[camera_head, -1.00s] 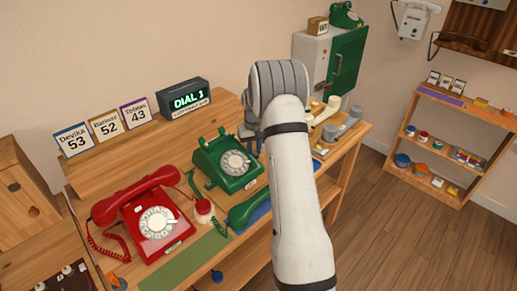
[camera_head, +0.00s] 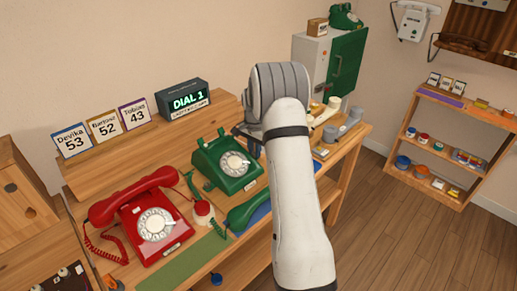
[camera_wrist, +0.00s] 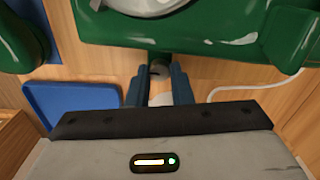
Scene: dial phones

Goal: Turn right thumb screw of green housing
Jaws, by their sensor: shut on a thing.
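The green housing (camera_head: 213,150) is a dial phone standing on the wooden bench in the head view. Its white dial (camera_head: 234,164) faces forward, and its green handset (camera_head: 250,211) lies off the hook in front. In the wrist view the housing's green side (camera_wrist: 215,48) fills the top. My gripper (camera_wrist: 160,88) points at that side, its two blue fingers shut on a small dark thumb screw (camera_wrist: 159,71) at the housing's lower edge. The screw is mostly hidden between the fingers. In the head view my arm hides the screw and most of the fingers.
A red dial phone (camera_head: 148,231) stands left of the green one. A blue tray (camera_wrist: 75,103) lies close to my gripper in the wrist view. A white cord (camera_wrist: 262,86) runs on the bench. A lit display (camera_head: 187,101) reads DIAL 1.

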